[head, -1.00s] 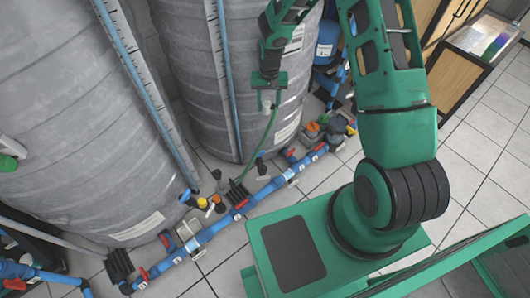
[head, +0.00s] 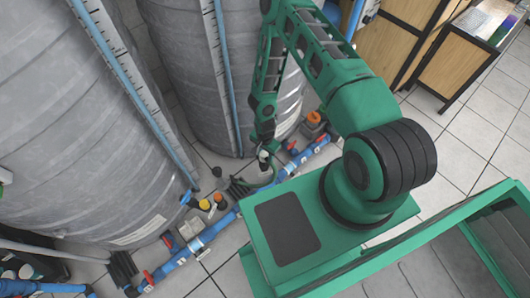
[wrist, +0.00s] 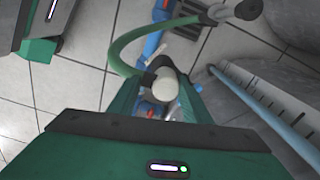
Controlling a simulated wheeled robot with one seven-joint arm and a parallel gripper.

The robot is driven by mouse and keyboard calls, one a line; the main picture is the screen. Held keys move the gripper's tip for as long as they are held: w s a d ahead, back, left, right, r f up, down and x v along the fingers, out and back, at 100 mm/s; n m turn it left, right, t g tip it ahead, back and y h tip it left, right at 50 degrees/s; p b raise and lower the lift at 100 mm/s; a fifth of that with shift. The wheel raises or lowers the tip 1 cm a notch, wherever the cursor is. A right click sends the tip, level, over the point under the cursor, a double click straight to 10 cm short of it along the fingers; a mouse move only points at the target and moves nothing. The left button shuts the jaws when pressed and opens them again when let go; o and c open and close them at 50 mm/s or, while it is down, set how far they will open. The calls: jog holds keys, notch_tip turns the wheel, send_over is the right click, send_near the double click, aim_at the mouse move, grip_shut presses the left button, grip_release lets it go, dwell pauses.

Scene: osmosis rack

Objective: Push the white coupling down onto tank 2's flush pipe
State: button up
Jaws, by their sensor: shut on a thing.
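My gripper (wrist: 160,100) is shut on the white coupling (wrist: 166,92), which shows as a rounded white end between the fingers in the wrist view. A green hose (wrist: 128,52) runs from the coupling in a curve to a grey and black fitting (wrist: 240,9) at the top. In the head view my gripper (head: 265,150) is low, beside the right grey tank and above the blue pipe line. The coupling shows there only as a small pale spot (head: 264,156), with the hose (head: 266,183) curving below. I cannot tell which pipe is tank 2's flush pipe, or whether the coupling touches one.
The left grey tank (head: 90,150) and right grey tank (head: 180,85) stand close behind. A blue pipe line (head: 208,234) with red and yellow fittings runs along the floor. A wooden cabinet (head: 385,40) stands at the back right. Tiled floor is open to the right.

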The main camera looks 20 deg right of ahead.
jog(key=shift+d, duration=0.25)
jog(key=shift+f, duration=2.9)
jog(key=shift+a, duration=0.1)
jog(key=shift+f, duration=0.3)
jog(key=o, duration=1.1)
jog(key=shift+c, duration=0.2)
jog(key=shift+r, duration=0.15)
